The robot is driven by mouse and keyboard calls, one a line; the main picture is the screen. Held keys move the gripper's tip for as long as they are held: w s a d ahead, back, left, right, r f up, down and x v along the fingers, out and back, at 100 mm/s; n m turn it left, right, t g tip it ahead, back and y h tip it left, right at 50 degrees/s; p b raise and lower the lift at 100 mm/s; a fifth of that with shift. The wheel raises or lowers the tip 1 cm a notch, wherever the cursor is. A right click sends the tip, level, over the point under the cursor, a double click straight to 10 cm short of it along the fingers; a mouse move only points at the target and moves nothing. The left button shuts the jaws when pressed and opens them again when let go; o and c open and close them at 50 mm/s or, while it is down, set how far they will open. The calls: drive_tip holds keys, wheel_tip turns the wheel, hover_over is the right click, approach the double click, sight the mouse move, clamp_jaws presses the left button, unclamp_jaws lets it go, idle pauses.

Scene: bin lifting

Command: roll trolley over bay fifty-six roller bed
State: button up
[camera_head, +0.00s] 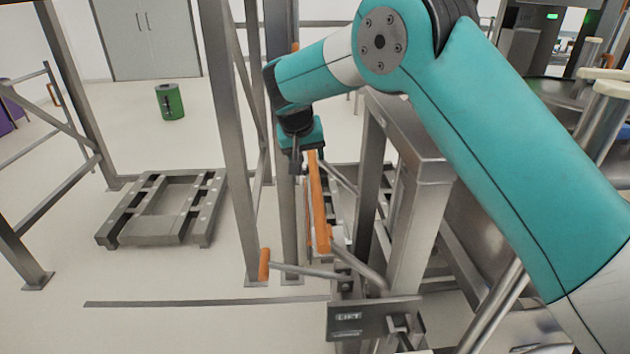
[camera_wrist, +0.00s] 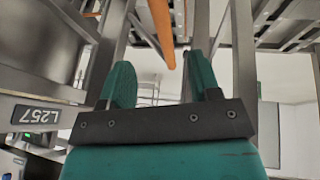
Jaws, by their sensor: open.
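A low grey bed with rollers or studs (camera_head: 165,208) lies on the floor at left, between steel posts. No bay number is legible on it, so I cannot tell whether it is bay fifty-six. My gripper (camera_head: 297,163) hangs at the centre, beside an orange bar (camera_head: 318,205). In the wrist view my gripper (camera_wrist: 160,82) shows two teal fingers apart, with nothing visibly held. The orange bar (camera_wrist: 160,28) shows ahead of the fingers there. Whether that bar belongs to a trolley I cannot tell; my arm and the posts hide much of the area.
A lever with an orange grip (camera_head: 264,265) and a LIFT plate (camera_head: 348,317) stand at the front centre. Steel posts (camera_head: 228,140) rise close to my gripper. A green bin (camera_head: 170,102) stands on open floor behind. A label L257 (camera_wrist: 35,116) appears upside down.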

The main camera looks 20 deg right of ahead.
sight(315, 183)
drive_tip(key=p+x, duration=0.3)
drive_tip(key=x, duration=1)
clamp_jaws()
